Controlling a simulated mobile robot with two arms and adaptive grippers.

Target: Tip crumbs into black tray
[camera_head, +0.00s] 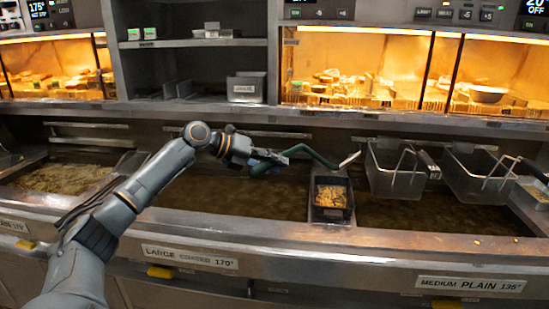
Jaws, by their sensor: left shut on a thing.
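My left gripper (268,160) is shut on a green handle (300,150) above the middle fryer vat. The handle bends down to the right and meets a short pale metal part (349,160). I cannot tell clearly what the rest of this tool looks like. A dark tray (331,217) sits below and to the right of my gripper, over the vat by its front edge. Golden-brown crumbs (331,196) lie inside it. The metal end is just above the tray's back edge; I cannot tell whether they touch. My right gripper does not show.
Two wire fry baskets (395,180) (480,180) hang over the vat at the right, with handles sticking out. Dark oil (240,195) fills the vats. A steel ledge (250,229) runs along the front. Lit warming cabinets (355,70) and shelves stand behind.

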